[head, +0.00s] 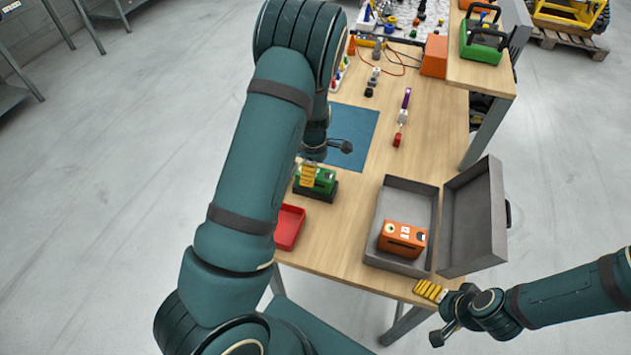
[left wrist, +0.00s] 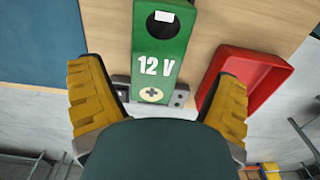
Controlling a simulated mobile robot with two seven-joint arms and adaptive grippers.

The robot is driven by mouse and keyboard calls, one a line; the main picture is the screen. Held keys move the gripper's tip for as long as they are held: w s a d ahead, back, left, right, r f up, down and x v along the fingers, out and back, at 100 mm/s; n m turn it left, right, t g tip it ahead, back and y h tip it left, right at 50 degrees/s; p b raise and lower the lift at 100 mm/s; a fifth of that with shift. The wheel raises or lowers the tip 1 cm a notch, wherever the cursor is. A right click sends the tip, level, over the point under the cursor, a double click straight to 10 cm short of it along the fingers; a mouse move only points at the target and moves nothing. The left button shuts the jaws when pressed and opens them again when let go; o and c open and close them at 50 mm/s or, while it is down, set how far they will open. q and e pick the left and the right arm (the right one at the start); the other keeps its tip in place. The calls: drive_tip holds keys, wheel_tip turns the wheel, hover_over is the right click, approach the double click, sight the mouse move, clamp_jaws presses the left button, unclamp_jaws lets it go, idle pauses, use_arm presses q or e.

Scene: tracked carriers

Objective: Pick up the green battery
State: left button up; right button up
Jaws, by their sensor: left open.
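The green battery (head: 318,180) stands on a dark base (head: 316,192) on the wooden table, beside the red tray. It also shows in the left wrist view (left wrist: 160,45), marked "12 V", between and beyond my two yellow fingers. My left gripper (head: 308,175) is open at the battery; the fingers (left wrist: 158,90) are apart on either side and I see no contact. My arm hides part of the area left of the battery. My right gripper (head: 430,291) is at the table's front right corner, away from the battery; its yellow fingers show, but their gap is unclear.
A red tray (head: 289,228) lies just in front of the battery. An open grey case (head: 376,257) holds an orange battery (head: 402,239) to the right. A blue mat (head: 362,124) lies behind. Small tools and parts are farther back. The table middle is mostly clear.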

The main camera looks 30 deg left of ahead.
use_arm(q)
drive_tip(key=f, duration=0.5)
drive_tip(key=shift+w, duration=0.25)
drive_tip(key=shift+r, duration=0.1)
drive_tip(key=c, duration=1.3)
drive_tip(key=shift+w+r, duration=0.1)
drive_tip(key=shift+c, duration=0.2)
drive_tip(key=shift+r, duration=0.1)
